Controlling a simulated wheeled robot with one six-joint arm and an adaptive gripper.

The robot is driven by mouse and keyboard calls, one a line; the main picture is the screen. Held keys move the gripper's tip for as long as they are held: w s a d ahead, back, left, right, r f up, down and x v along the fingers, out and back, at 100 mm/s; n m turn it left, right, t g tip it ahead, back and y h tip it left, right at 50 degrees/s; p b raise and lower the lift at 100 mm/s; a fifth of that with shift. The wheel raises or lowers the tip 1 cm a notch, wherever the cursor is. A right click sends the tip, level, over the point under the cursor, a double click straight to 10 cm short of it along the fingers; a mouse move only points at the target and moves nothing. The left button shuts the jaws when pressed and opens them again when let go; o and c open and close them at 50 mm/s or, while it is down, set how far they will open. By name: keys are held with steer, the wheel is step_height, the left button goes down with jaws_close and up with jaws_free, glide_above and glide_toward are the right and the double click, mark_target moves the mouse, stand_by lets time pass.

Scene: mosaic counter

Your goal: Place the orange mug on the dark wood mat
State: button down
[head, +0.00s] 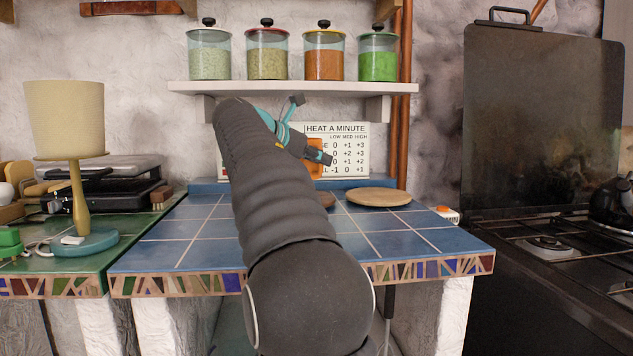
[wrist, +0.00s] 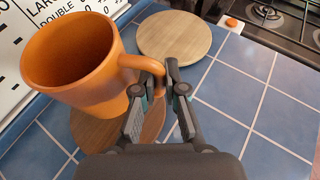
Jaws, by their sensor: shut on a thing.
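The orange mug (head: 315,171) shows only in part in the head view, behind my gripper (head: 318,156). In the wrist view my gripper (wrist: 168,75) is shut on the handle of the mug (wrist: 82,62), which looks roughly upright. The dark wood mat (wrist: 115,132) is a round brown board, partly covered in the wrist view by the mug and my fingers. In the head view only an edge of the dark mat (head: 328,200) shows beside my arm. The mug appears to be held above the counter, over or close to the mat's far left part.
A lighter round board (wrist: 175,36) lies just beyond the dark mat, to the right in the head view (head: 378,197). A white "Heat a Minute" sign (head: 345,140) stands at the back, close to the mug. A shelf with jars (head: 290,88) is above. Blue tiles (head: 190,232) at left are clear.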

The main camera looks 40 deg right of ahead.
mark_target(316, 177)
steer(key=shift+w+a+f+b, duration=0.15)
steer(key=shift+f+b, duration=0.3)
steer(key=shift+f, duration=0.65)
steer(key=shift+w+a+f+b, duration=0.15)
steer(key=shift+f+b, duration=0.3)
steer(key=shift+f, duration=0.65)
steer(key=shift+d+f, duration=0.1)
steer(key=shift+f, duration=0.1)
steer(key=c, duration=1.2)
jaws_free()
steer(key=shift+c, duration=0.2)
steer(key=shift+r, duration=0.2)
steer(key=p+v, duration=0.2)
steer(key=v, duration=1)
